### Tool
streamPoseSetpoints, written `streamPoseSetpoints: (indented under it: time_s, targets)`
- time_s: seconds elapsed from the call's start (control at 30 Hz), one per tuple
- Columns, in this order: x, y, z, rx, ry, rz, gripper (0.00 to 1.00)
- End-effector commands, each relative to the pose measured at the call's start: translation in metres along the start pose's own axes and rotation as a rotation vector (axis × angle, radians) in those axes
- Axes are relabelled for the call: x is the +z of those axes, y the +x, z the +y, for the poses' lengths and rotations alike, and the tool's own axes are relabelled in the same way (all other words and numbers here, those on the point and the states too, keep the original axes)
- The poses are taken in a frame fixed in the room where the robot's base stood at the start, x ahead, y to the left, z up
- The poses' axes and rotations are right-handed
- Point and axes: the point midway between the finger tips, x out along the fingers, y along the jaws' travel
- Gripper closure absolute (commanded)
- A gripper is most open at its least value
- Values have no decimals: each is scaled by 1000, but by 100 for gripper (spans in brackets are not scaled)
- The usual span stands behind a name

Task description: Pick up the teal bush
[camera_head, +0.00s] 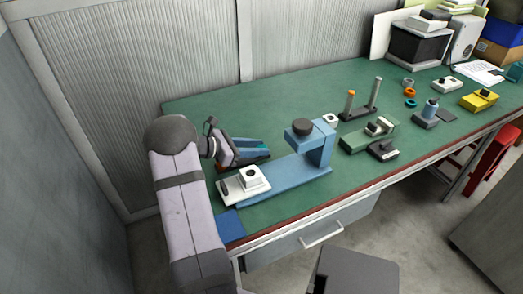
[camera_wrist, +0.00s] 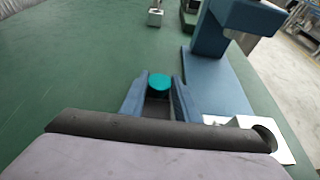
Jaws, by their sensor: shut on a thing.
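The teal bush (camera_wrist: 160,82) shows in the wrist view as a small round teal piece. It sits between the two blue-grey fingers of my gripper (camera_wrist: 160,95), which are shut on it near their tips. In the head view my gripper (camera_head: 258,146) is low over the left part of the green bench, behind the blue press. Only a small bit of teal shows at its fingertips there. I cannot tell whether the bush touches the surface below.
The blue press (camera_head: 300,170) stands just right of my gripper, with a white block (camera_head: 245,181) in front. Two posts (camera_head: 362,103), a green fixture (camera_head: 367,135), a separate teal ring (camera_head: 410,104) and a yellow device (camera_head: 480,99) stand farther right. The bench (camera_head: 215,110) is clear at the back left.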

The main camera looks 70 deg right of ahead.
Motion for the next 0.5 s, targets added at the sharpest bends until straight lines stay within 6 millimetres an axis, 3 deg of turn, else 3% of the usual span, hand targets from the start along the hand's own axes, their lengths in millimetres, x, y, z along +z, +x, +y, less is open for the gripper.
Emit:
streamPoseSetpoints:
  time_s: [0.27,0.5]
  targets:
    - [7,-3,0,1,1,0,93]
    - [38,-16,1,2,4,-1,93]
